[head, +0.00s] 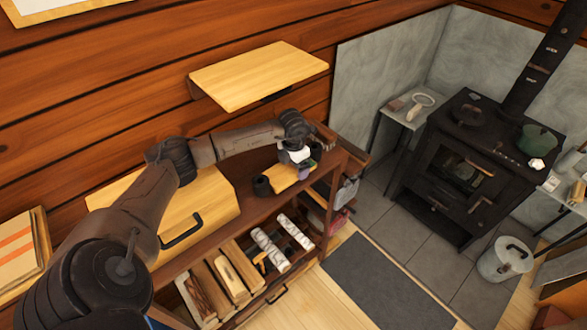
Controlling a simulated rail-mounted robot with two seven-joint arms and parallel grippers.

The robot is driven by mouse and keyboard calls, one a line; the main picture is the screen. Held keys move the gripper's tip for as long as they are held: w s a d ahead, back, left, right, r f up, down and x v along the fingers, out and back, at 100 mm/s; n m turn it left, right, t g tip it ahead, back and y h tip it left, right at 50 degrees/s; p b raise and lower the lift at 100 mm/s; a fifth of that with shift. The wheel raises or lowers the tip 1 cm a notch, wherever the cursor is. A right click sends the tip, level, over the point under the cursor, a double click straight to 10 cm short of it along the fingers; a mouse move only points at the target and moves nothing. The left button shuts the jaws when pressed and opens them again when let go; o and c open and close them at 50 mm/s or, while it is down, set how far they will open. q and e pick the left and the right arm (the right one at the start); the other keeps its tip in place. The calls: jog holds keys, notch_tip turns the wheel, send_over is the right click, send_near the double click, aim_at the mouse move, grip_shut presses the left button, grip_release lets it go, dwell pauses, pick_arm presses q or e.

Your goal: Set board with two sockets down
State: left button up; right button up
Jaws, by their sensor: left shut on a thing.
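My left arm reaches across the wooden shelf unit to its right end. My left gripper (298,162) is shut on a small yellow-orange board (282,179), seemingly the board with two sockets. The board is at or just above the dark top of the unit; I cannot tell whether it touches. The gripper covers its right end, where small purple and green patches show. The sockets are too small to make out. My right gripper is out of view.
A small black cup (262,186) stands beside the board's left end. A light wooden wall shelf (258,75) hangs above. Split logs (232,280) lie in the unit below. A wooden box with a black handle (182,232) is to the left, a black stove (465,165) to the right.

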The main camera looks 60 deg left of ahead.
pick_arm(q)
jog(key=shift+f, duration=1)
jog(key=shift+f, duration=0.1)
jog(key=o, duration=0.8)
jog(key=shift+o, duration=0.2)
jog(key=shift+r, duration=3.85)
